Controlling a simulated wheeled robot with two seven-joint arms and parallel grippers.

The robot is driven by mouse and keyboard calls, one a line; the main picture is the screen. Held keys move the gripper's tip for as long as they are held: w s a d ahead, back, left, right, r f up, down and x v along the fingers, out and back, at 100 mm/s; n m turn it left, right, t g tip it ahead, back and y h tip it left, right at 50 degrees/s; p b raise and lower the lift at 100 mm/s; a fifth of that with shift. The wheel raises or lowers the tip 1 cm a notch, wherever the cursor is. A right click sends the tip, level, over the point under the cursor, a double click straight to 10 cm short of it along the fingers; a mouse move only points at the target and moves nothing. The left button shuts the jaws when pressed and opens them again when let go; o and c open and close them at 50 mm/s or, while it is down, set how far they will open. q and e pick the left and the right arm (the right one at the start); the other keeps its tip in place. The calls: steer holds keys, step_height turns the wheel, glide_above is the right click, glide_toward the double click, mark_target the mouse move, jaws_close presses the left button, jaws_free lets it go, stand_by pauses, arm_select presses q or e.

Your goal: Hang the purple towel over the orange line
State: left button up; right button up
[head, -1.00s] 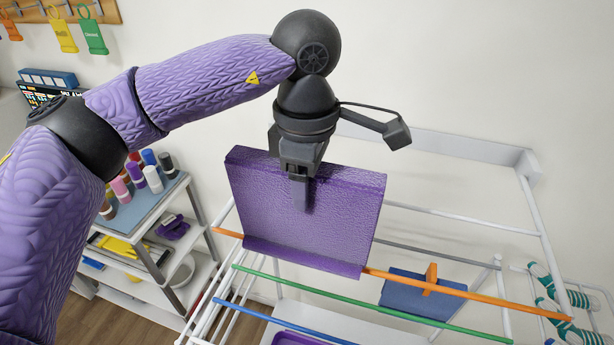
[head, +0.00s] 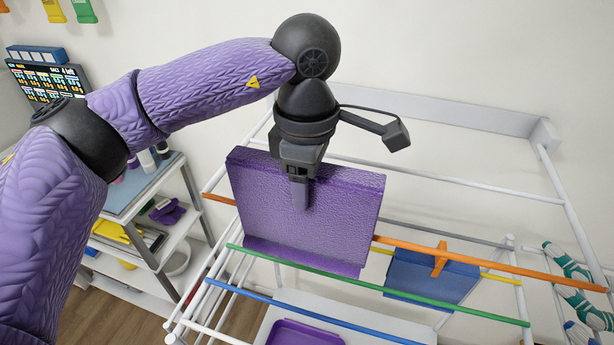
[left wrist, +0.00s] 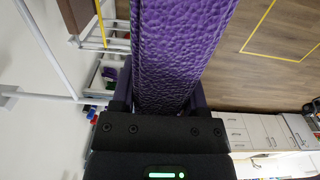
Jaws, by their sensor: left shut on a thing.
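The purple towel (head: 338,220) hangs as a stiff, folded panel from my left gripper (head: 301,195), which is shut on its upper edge. In the left wrist view the towel (left wrist: 180,50) runs out from between the jaws. The orange line (head: 480,262) is a rod across the drying rack; in the head view it passes behind the towel, which hides its middle part. The towel's lower edge shows below the level of the orange line and near the green line. I cannot tell whether towel and line touch. My right gripper is not in view.
A green line (head: 400,290) and a blue line (head: 330,318) run nearer than the orange one. A purple tray (head: 300,334) lies below. A shelf cart (head: 150,215) stands left.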

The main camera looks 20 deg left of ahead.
mark_target(307, 222)
arm_select(q)
steer(key=shift+f+b, duration=3.25)
steer(key=shift+f, duration=0.7)
